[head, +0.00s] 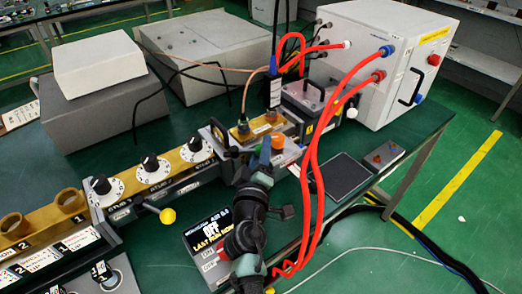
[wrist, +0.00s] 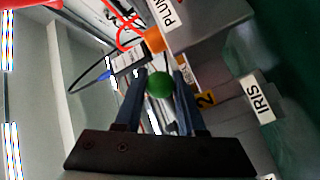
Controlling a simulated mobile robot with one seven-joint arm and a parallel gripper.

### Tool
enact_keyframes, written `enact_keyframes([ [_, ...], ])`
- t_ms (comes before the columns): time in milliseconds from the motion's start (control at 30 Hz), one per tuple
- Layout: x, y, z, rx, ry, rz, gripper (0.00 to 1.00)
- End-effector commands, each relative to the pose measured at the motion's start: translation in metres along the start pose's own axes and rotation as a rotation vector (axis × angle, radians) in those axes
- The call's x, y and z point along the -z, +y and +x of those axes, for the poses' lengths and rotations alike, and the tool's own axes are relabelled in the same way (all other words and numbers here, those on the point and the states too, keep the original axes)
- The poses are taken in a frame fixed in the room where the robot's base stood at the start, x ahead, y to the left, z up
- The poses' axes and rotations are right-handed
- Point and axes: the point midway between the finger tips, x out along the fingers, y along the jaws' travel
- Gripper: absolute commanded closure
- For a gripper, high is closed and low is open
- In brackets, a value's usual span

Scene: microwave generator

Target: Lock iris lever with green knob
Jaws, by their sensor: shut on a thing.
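The green knob (wrist: 159,84) of the iris lever sits between the two blue-grey fingers of my gripper (wrist: 159,76) in the wrist view, and the gripper is shut on it. The IRIS label (wrist: 258,98) is on the grey housing to the right of the knob. In the head view my gripper (head: 254,163) reaches in at the end of the waveguide line, just left of the orange knob (head: 277,142). The green knob cannot be made out there, as my gripper covers that spot. The lever's own position is hidden.
Red hoses (head: 312,185) hang close to the right of my arm. A yellow knob (head: 167,216) sticks out at left, near a display panel (head: 208,232). White stub dials (head: 103,190) line the waveguide. A white cabinet (head: 375,60) stands behind. A dark flat pad (head: 340,177) lies at right.

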Motion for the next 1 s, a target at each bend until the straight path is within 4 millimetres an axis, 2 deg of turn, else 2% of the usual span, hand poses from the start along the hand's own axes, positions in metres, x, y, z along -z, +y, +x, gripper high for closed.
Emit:
enact_keyframes([
  [33, -0.002, -0.005, -0.002, -0.010, -0.011, 0.001, 1.00],
  [267, -0.003, -0.008, -0.009, -0.084, -0.116, 0.002, 1.00],
  [700, 0.000, -0.004, -0.025, -0.235, -0.343, 0.002, 1.00],
  [1000, 0.001, -0.002, -0.030, -0.277, -0.408, 0.000, 1.00],
])
